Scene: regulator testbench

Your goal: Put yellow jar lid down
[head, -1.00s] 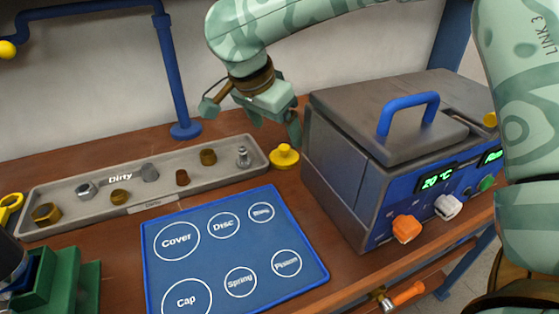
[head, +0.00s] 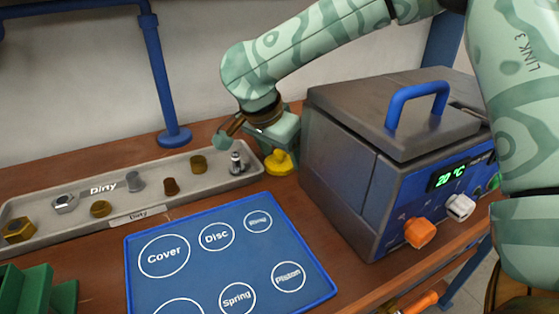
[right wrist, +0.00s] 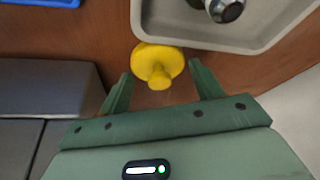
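The yellow jar lid (head: 279,162) lies on the brown table between the tray's right end and the heated box. It is a round disc with a knob, and it also shows in the right wrist view (right wrist: 158,64). My right gripper (head: 262,150) is low, just above and beside the lid. In the right wrist view its two green fingers (right wrist: 160,82) are apart, with the lid's knob between and ahead of the tips. I see no finger touching the lid. My left gripper is not in view.
The grey Dirty tray (head: 120,222) with several metal parts is left of the lid. The grey and blue box (head: 345,180) with a blue handle (head: 415,95) stands close on the right. A blue labelled mat (head: 205,270) lies in front.

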